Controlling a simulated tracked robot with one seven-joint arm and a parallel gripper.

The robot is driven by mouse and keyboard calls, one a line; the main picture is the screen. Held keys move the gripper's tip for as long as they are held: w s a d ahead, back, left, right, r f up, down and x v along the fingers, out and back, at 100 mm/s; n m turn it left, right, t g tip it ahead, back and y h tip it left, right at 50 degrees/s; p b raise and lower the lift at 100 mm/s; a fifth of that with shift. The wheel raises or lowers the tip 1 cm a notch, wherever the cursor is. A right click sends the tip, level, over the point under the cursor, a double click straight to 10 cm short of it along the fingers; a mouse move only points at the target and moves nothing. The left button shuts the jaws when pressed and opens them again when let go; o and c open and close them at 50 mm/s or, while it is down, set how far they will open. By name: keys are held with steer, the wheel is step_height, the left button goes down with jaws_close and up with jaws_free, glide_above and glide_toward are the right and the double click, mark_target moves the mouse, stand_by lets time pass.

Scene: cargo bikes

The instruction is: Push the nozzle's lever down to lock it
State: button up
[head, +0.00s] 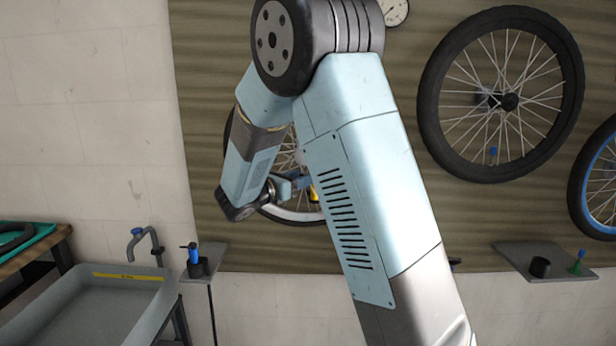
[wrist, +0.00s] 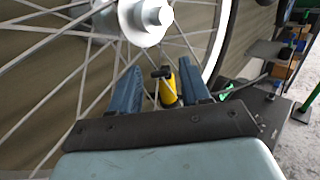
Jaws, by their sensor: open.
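The yellow nozzle (wrist: 169,92) sits among the spokes below the hub (wrist: 148,14) of a wheel. Its black lever (wrist: 161,72) shows at its top; I cannot tell its exact angle. My gripper (wrist: 159,68) is open, with one blue finger on each side of the nozzle and apparent gaps between. In the head view my gripper (head: 298,184) is beside the wheel (head: 292,214), whose upper part my arm hides. A small part of the yellow nozzle (head: 314,193) shows there, partly hidden by my arm.
A dark hose (wrist: 240,86) runs right from the nozzle area. Another wheel (head: 428,100) hangs on the wall at the right. A small shelf (head: 515,262) is at lower right, and a grey basin (head: 95,300) with a tap (head: 150,240) at lower left.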

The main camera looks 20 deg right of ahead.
steer(key=shift+x, duration=1.85)
jaws_close()
